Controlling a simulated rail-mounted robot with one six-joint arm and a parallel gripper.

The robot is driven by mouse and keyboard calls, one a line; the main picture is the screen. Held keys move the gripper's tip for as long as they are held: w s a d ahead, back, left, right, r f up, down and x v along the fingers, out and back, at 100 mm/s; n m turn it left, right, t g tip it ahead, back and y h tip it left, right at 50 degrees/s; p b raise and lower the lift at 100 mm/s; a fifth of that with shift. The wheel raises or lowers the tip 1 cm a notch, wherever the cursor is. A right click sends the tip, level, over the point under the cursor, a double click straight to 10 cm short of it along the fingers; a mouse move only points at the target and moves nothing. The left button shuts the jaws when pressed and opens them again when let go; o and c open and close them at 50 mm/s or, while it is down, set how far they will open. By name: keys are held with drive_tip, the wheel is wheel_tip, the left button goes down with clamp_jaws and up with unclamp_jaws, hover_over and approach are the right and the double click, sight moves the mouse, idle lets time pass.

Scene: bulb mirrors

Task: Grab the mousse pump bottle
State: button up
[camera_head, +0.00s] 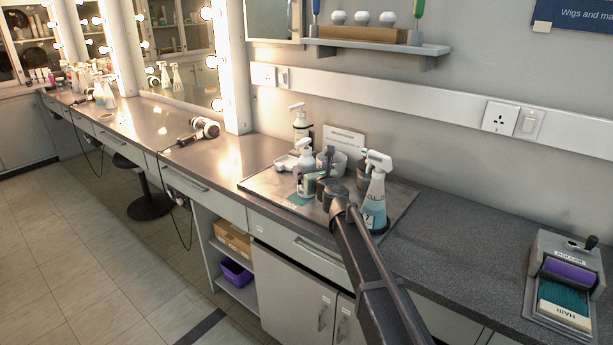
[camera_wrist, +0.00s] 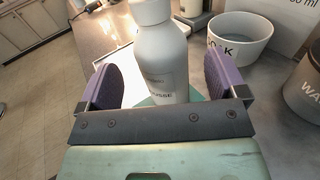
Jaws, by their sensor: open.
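The mousse pump bottle is white with dark lettering; in the wrist view the bottle (camera_wrist: 157,60) stands upright between my two finger pads, its top cut off by the frame edge. In the head view the bottle (camera_head: 306,160) stands on the metal tray (camera_head: 262,184), its lower part partly covered by my gripper. My gripper (camera_wrist: 165,82) is open, with one purple pad on each side of the bottle. A gap shows on both sides, wider on the right. In the head view my gripper (camera_head: 317,184) is small and dark at the tray's front.
A spray bottle with blue liquid (camera_head: 375,195) stands close to the right of my arm.

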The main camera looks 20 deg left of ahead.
drive_tip(key=x, duration=0.5)
drive_tip(key=shift+s+d, duration=0.1)
drive_tip(key=c, duration=1.1)
wheel_tip(320, 180, up, 20)
drive_tip(key=p, duration=2)
drive_tip(key=shift+r, duration=0.1)
